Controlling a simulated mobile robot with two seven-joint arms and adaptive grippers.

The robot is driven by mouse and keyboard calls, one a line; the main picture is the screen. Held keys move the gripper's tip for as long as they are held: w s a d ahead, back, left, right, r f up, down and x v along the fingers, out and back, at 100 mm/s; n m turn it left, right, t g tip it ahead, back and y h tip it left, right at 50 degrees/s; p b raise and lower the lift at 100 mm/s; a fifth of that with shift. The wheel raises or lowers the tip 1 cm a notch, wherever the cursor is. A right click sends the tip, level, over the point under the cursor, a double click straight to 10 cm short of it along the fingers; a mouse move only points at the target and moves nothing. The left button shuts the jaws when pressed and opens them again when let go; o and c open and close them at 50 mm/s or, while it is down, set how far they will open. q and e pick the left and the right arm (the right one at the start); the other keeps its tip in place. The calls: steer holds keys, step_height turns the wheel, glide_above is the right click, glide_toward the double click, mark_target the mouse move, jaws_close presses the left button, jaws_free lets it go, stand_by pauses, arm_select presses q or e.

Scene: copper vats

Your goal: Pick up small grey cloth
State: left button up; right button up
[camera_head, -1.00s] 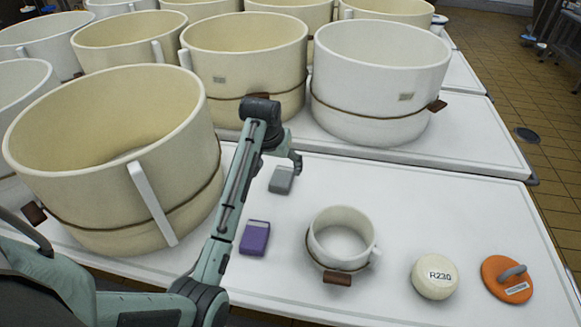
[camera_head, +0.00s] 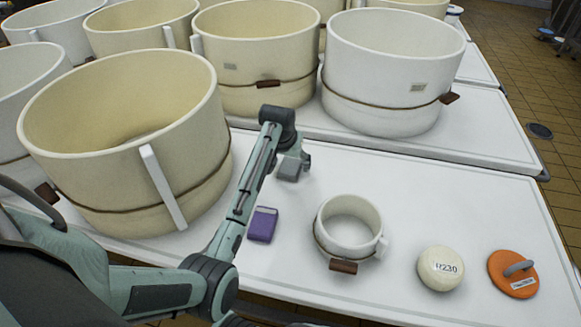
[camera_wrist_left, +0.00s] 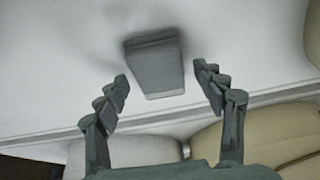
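The small grey cloth (camera_head: 288,171) is a folded grey block on the white table, partly hidden by my left gripper (camera_head: 298,164) in the head view. In the left wrist view the cloth (camera_wrist_left: 154,66) lies ahead, between the lines of the two fingers. My left gripper (camera_wrist_left: 161,83) is open there, with a finger on each side and clear space between each fingertip and the cloth. I cannot tell how high the fingers are above the table. My right gripper is not in view.
A purple folded cloth (camera_head: 262,224) lies nearer me. A small white pot (camera_head: 335,247), a cream round object marked R230 (camera_head: 440,268) and an orange disc (camera_head: 505,282) stand to the right. Large vats (camera_head: 120,150) border the left and back. Table between is bare.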

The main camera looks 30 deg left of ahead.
arm_select(q)
steer(key=c, duration=0.9)
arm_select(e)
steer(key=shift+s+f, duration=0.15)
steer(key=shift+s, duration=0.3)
